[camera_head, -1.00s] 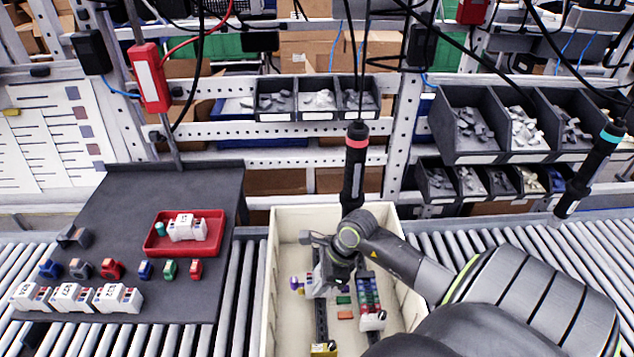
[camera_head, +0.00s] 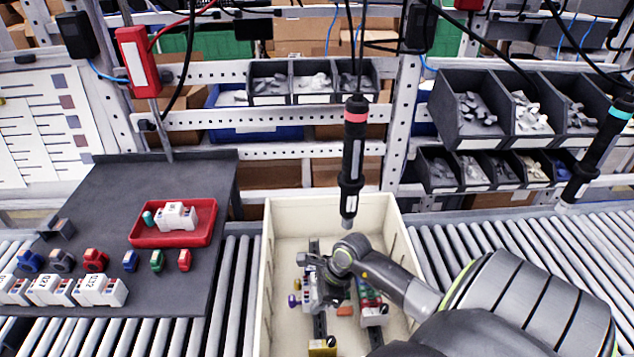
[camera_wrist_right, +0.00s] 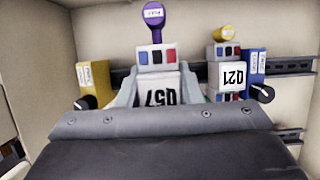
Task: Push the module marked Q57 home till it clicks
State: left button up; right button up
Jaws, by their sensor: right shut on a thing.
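The module marked Q57 (camera_wrist_right: 158,92) is white with red and blue terminals. It stands between the two fingers of my right gripper (camera_wrist_right: 158,98) in the right wrist view, at a dark rail (camera_wrist_right: 282,67). A purple round pull tab (camera_wrist_right: 154,15) rises at its far end. My right gripper (camera_head: 332,290) is inside the cream crate in the head view, shut on this module. The gripper body hides the module's near side, so I cannot tell how deep it sits. A module marked Q21 (camera_wrist_right: 228,76) stands to its right. My left gripper is not in view.
The crate wall (camera_head: 405,235) surrounds my gripper. A screwdriver (camera_head: 352,150) hangs above the crate. A red tray (camera_head: 140,237) and several white modules (camera_head: 50,290) are on the dark table at left.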

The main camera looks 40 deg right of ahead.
aim_at(318, 318)
jog(key=shift+f+b, duration=2.2)
jog(key=shift+f, duration=0.35)
jog(key=shift+f+b, duration=0.8)
jog(key=shift+b, duration=0.1)
jog(key=shift+f+b, duration=0.1)
jog(key=shift+b, duration=0.25)
jog(key=shift+c, duration=0.5)
jog(key=shift+s, duration=0.1)
jog(key=o, duration=1.3)
jog(key=shift+f, duration=0.1)
jog(key=shift+c, duration=0.2)
jog(key=shift+s, duration=0.1)
